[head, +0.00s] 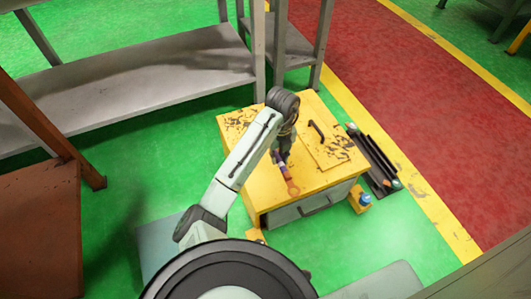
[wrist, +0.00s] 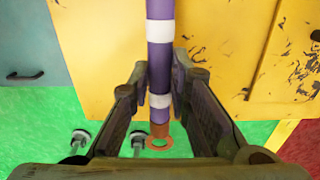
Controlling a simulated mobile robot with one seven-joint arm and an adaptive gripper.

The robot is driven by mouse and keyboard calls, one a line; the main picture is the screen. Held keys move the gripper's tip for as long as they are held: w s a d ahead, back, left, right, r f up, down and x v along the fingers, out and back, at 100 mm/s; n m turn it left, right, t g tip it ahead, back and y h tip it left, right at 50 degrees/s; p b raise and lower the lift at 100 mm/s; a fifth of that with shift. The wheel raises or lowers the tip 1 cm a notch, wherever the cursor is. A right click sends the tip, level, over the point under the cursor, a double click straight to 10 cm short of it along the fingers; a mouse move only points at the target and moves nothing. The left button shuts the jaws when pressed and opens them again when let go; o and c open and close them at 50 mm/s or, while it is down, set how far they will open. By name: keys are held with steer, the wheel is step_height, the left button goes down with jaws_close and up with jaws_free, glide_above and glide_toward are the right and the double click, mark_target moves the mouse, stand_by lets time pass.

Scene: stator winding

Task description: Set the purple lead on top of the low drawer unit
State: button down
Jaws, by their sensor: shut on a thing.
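The purple lead (wrist: 159,65) has white bands and a copper ring terminal at one end. In the wrist view it stands between the fingers of my gripper (wrist: 160,85), which is shut on it. In the head view my gripper (head: 283,158) points down over the yellow low drawer unit (head: 250,155), and the lead (head: 286,171) shows beneath it with its ring toward the unit's front edge. I cannot tell whether the lead touches the top. The unit's yellow surface (wrist: 100,40) fills much of the wrist view. The gripped part of the lead is partly hidden by the fingers.
The unit's top has a raised panel with a dark handle (head: 317,130) at the right. A grey shelf (head: 150,85) stands at the back left.

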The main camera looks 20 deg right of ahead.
glide_above(264, 159)
steer(key=shift+s+f, duration=0.1)
steer(key=shift+f, duration=1.9)
steer(key=shift+f+b, duration=0.1)
steer(key=shift+b, duration=0.2)
steer(key=c, duration=1.5)
jaws_free()
